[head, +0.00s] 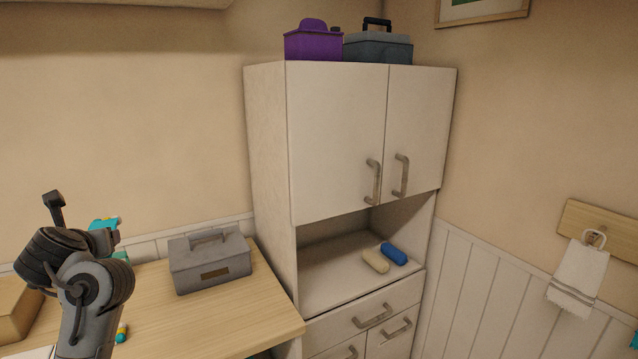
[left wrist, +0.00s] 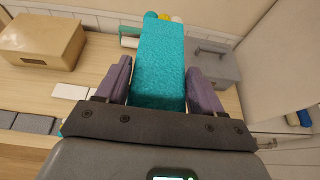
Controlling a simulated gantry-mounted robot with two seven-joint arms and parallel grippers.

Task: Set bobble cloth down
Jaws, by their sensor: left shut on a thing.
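A teal, rough-textured cloth (left wrist: 158,62) sits between the two purple-grey fingers of my left gripper (left wrist: 160,85) in the left wrist view. I take it to be the bobble cloth. My left gripper is shut on it and holds it over the wooden counter (left wrist: 75,75). In the head view my left gripper (head: 104,238) is at the far left, and a small part of the teal cloth (head: 103,224) shows beside it. The rest of the cloth is hidden by my arm there. My right gripper is in neither view.
A grey lidded box (head: 210,262) stands on the counter beside the tall white cabinet (head: 268,160). A tan box (left wrist: 42,40) stands at the counter's left. White blocks (left wrist: 72,92) lie between them. Cream (head: 375,260) and blue (head: 394,254) rolls lie in the cabinet's open shelf.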

